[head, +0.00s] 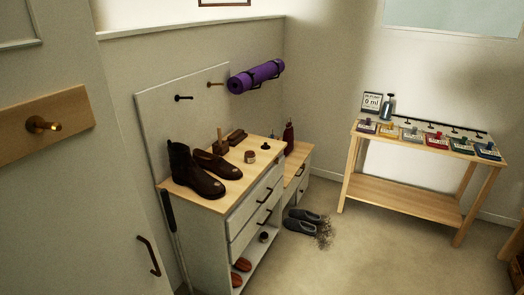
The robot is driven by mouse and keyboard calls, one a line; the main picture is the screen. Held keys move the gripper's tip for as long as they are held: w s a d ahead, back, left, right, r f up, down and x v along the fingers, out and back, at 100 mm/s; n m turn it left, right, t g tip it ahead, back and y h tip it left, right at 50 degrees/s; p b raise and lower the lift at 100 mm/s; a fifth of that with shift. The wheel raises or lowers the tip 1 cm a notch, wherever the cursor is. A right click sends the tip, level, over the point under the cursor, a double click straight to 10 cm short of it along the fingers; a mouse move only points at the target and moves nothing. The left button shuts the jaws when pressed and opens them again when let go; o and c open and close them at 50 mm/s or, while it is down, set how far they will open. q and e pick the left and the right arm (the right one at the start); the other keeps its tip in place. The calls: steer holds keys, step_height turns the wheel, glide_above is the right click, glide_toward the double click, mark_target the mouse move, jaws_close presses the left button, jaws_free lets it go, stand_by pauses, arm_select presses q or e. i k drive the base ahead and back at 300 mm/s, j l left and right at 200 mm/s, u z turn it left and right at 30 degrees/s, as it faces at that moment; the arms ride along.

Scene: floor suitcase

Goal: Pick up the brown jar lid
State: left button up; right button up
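A small brown jar (250,157) stands on the wooden top of the white shoe cabinet (227,184). A small dark round piece (265,146) lies on the same top, right of and behind the jar, apart from it. It looks like a lid, but it is too small to be sure. Another small dark round item (264,236) sits on the cabinet's lower open shelf; I cannot tell whether it is a jar or a lid. Neither of my grippers is in view.
Dark boot (182,168), brown shoe (217,165) and brushes (237,136) share the cabinet top. A dark red bottle (288,137) stands behind. Grey shoes (303,220) lie on the floor by dark debris (324,234). A wooden table (400,190) stands right; the floor between is clear.

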mark_target(265, 146)
steer(key=u, duration=0.4)
steer(key=i+l+u, duration=0.4)
steer(key=l+u, duration=0.25)
steer(key=i+l+u, duration=0.15)
steer(key=l+u, duration=0.15)
steer(key=i+l+u, duration=0.1)
steer(key=l+u, duration=0.25)
steer(key=l, duration=0.15)
